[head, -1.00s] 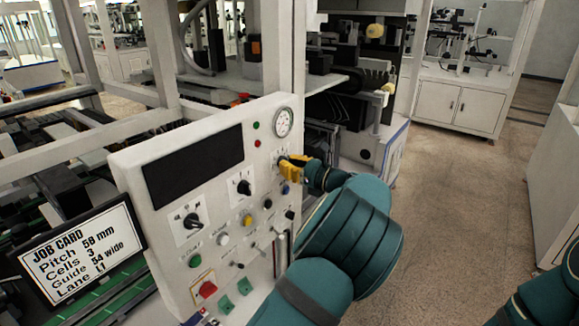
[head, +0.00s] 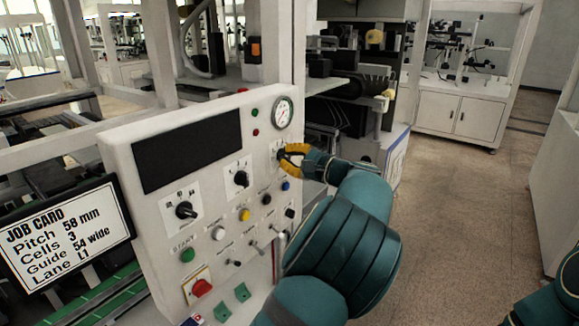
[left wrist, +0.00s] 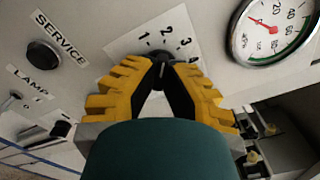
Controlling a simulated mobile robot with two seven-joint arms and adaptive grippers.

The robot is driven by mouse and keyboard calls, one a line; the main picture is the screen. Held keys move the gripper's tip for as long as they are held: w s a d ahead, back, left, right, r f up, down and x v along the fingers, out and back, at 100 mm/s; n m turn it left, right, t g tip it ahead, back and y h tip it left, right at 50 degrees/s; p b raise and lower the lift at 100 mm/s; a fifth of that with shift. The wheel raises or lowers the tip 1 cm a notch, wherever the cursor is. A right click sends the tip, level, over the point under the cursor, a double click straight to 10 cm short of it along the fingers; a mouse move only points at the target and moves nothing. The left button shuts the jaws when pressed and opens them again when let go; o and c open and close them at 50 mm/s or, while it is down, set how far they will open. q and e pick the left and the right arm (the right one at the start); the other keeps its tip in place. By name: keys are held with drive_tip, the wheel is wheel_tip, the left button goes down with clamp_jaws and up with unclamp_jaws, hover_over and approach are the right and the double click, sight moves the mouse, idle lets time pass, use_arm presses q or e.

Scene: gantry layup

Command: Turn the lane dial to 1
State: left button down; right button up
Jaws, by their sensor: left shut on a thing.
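The lane dial (left wrist: 162,72) is a dark knob on a white plate (left wrist: 133,45) marked 1, 2, 3 and on, right of the SERVICE knob in the left wrist view. My left gripper (left wrist: 162,78) has yellow ridged fingers closed around the knob. In the head view the left gripper (head: 292,157) is at the dial plate (head: 274,150) below the gauge, hiding most of the dial. I cannot tell which number the pointer faces. The job card (head: 62,236) reads Lane L1. My right gripper is out of view.
The white panel (head: 150,215) carries a round gauge (head: 283,112), a dark display (head: 188,150), two other dials (head: 186,210), a green start button (head: 187,255) and a red button (head: 202,287). Open floor (head: 470,200) lies to the right.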

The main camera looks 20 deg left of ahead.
use_arm(q)
drive_tip(key=n+b, duration=0.4)
drive_tip(key=n, duration=0.1)
drive_tip(key=shift+a+f+b, duration=0.1)
drive_tip(key=shift+b, duration=0.2)
drive_tip(key=shift+n+b, duration=0.85)
drive_tip(key=shift+n, duration=0.25)
drive_tip(key=shift+r, duration=0.2)
drive_tip(key=c, duration=1)
unclamp_jaws()
drive_tip(key=shift+c, duration=0.2)
drive_tip(key=shift+f, duration=0.1)
drive_tip(key=v, duration=1.2)
